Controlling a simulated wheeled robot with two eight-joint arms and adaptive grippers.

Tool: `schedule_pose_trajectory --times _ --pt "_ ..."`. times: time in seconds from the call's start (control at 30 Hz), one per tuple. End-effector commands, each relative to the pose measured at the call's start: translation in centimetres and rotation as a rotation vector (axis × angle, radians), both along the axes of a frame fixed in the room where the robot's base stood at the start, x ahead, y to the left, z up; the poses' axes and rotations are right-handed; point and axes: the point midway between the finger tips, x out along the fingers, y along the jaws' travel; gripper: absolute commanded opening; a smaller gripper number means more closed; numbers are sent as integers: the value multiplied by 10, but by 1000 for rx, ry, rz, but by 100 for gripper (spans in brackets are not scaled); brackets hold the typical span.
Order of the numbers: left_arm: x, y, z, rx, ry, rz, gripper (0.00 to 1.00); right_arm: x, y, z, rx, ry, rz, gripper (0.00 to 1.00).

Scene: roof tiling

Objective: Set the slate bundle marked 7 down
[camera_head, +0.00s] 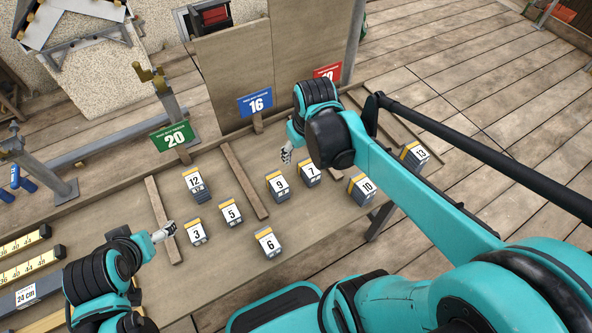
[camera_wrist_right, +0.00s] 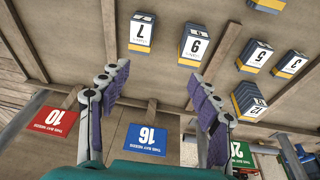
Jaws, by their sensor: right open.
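The slate bundle marked 7 (camera_head: 309,174) stands on the wooden table, just right of bundle 9 (camera_head: 277,187). In the right wrist view, bundle 7 (camera_wrist_right: 141,33) and bundle 9 (camera_wrist_right: 194,45) stand side by side between two wooden battens, apart from my fingers. My right gripper (camera_head: 287,154) is open and empty near bundles 7 and 9, on the side of the blue 16 sign (camera_head: 256,103). Its spread fingers (camera_wrist_right: 160,80) show in the right wrist view with nothing between them. My left gripper (camera_head: 168,231) is left of bundle 3; its jaws are too small to judge.
Bundles 12 (camera_head: 196,185), 5 (camera_head: 231,214), 3 (camera_head: 196,233), 6 (camera_head: 267,242), 10 (camera_head: 361,189) and 13 (camera_head: 414,156) stand on the table (camera_head: 225,285). Battens (camera_head: 244,180) divide it. A green 20 sign (camera_head: 173,138) and red 10 sign (camera_head: 327,73) stand along the far edge.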

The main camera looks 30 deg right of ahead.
Motion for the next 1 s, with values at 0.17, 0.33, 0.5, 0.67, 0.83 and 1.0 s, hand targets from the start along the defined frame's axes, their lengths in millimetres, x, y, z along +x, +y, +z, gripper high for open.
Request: schedule_pose_trajectory --times 0.17,0.33,0.5,0.67,0.83,1.0 --pt "0 0 0 0 0 0 89 -38 32 13 12 -183 -13 63" --pt "0 0 0 0 0 0 89 -60 49 14 38 -311 -25 63" --pt "0 0 0 0 0 0 89 -67 55 12 53 -367 -31 63" --pt "0 0 0 0 0 0 89 -68 56 13 55 -374 -33 63" --pt "0 0 0 0 0 0 89 -68 56 13 55 -372 -32 63" --pt "0 0 0 0 0 0 89 -68 56 13 54 -372 -32 63"
